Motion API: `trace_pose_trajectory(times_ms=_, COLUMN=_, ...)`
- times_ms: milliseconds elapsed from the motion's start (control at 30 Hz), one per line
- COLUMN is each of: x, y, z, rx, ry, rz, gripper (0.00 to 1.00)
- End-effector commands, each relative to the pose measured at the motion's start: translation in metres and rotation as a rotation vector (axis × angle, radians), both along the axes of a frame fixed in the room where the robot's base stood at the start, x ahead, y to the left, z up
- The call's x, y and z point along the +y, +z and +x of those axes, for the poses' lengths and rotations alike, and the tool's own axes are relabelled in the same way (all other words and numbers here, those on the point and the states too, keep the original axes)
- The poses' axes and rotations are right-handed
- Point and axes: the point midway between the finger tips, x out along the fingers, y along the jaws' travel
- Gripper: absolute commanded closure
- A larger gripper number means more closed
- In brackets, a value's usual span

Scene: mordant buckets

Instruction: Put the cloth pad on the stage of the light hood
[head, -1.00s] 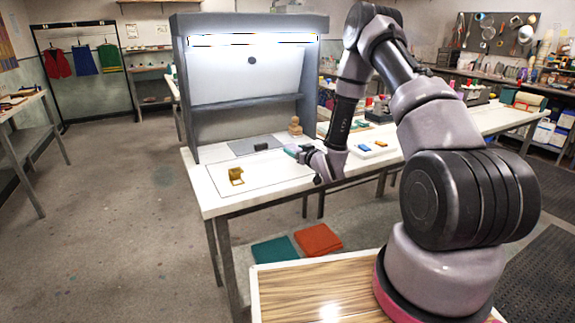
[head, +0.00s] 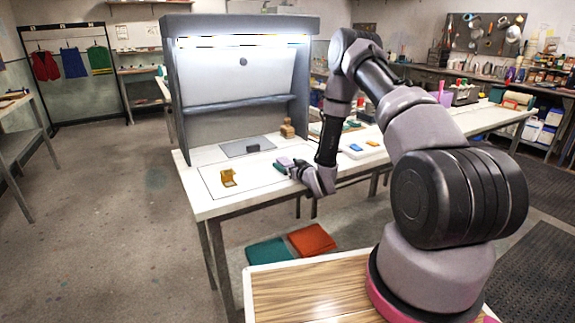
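The light hood (head: 243,24) stands on a white table, its lamp lit. Under it lies a flat grey panel (head: 236,150), which looks like the stage, with a small dark block (head: 253,149) on it. My gripper (head: 287,164) is low over the table's front part, right of and nearer than the grey panel. A small grey-green piece (head: 283,161) shows at its fingertips. It may be the cloth pad, but I cannot tell it from the fingers. The gap between the fingers is too small to make out.
A yellow-brown holder (head: 228,178) stands at the table's front left. A wooden stamp-like piece (head: 287,129) stands by the hood's right post. Blue (head: 355,148) and yellow (head: 372,143) pieces lie farther right. Green (head: 268,253) and orange (head: 311,239) folded stacks are below the table.

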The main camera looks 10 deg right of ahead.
Motion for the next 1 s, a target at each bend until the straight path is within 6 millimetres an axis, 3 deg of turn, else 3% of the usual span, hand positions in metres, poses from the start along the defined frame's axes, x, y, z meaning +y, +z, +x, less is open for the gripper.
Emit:
trace_pose_trajectory(times_ms=333, x=-0.002, y=0.003, z=-0.004, rx=0.002, ry=-0.001, rz=0.0, gripper=0.05)
trace_pose_trajectory(times_ms=800, x=-0.031, y=0.017, z=-0.091, rx=0.005, ry=-0.003, rz=0.001, gripper=0.05)
trace_pose_trajectory(times_ms=1000, x=-0.036, y=0.02, z=-0.11, rx=0.002, ry=-0.001, rz=0.0, gripper=0.05)
